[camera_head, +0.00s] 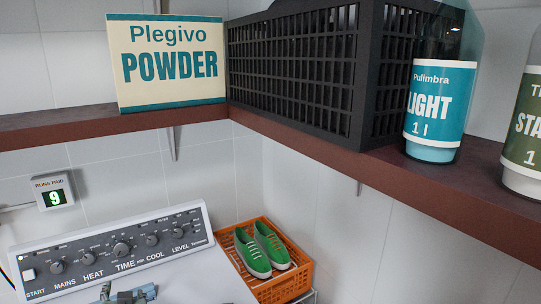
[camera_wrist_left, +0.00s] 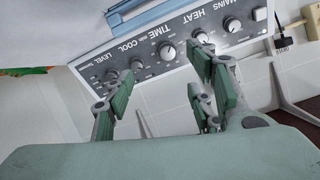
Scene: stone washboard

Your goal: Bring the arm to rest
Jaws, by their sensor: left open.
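My left gripper (camera_wrist_left: 158,80) shows in the left wrist view with its green-padded fingers spread apart. Nothing is between them. The control panel (camera_wrist_left: 150,48) of a machine lies beyond the fingers and looks upside down in that view. In the head view the same panel (camera_head: 112,250) stands at the lower left, with a row of knobs. A small grey-blue piece (camera_head: 128,294) shows at the bottom edge in front of the panel; I cannot tell what it belongs to. My right gripper is in neither view.
An orange crate (camera_head: 296,284) with green shoes (camera_head: 262,248) stands right of the panel. A brown shelf (camera_head: 60,130) above holds a powder box (camera_head: 170,62), a black basket (camera_head: 300,70) and bottles (camera_head: 433,105). A counter (camera_head: 52,193) reads 9. A blue bar (camera_wrist_left: 145,16) crosses the wrist view's top.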

